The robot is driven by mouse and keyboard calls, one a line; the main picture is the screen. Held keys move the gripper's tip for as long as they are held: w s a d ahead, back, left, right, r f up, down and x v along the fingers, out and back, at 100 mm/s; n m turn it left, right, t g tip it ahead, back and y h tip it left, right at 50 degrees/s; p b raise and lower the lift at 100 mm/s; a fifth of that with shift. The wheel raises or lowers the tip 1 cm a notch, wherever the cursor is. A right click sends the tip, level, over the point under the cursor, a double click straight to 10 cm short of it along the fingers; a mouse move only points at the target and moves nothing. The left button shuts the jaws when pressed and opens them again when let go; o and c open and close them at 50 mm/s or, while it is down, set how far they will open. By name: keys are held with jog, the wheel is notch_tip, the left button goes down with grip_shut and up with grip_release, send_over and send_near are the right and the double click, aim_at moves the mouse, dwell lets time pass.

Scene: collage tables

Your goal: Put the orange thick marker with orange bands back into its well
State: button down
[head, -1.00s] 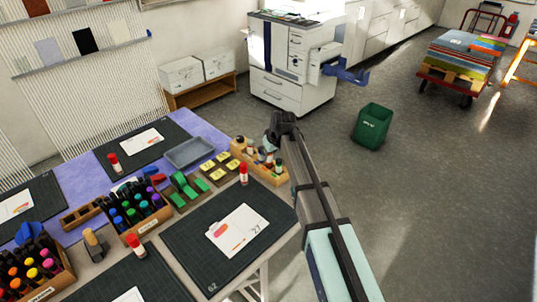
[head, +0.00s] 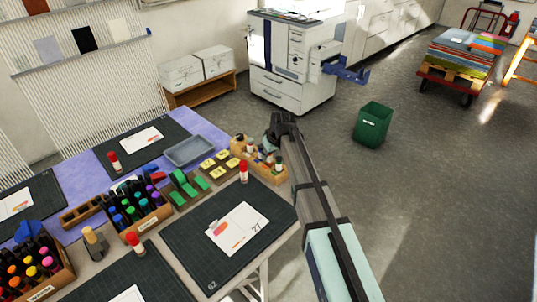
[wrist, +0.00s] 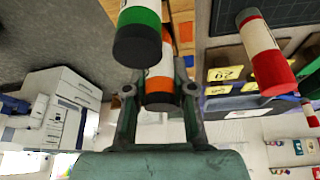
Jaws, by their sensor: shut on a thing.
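The orange-banded thick marker (wrist: 160,78) is white with a dark end and stands between my fingers in the wrist view. My gripper (wrist: 159,100) is shut on it. A green-banded marker (wrist: 138,22) is close beside it and covers part of it. Part of the wooden marker block (wrist: 182,12) shows behind them. Several markers stand in the block. The held marker's lower end and its well are hidden, so I cannot tell how they meet.
A red-banded marker (wrist: 262,48) stands near my gripper; it also shows on the table (head: 243,172). A grey tray (head: 188,151), yellow labels (head: 220,160) and a dark mat (head: 195,262) lie nearby. Marker crates (head: 142,230) are left.

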jog(key=shift+f, duration=0.45)
jog(key=c, duration=0.9)
grip_release()
jog(key=shift+r+p, duration=1.65)
jog(key=shift+r, duration=2.15)
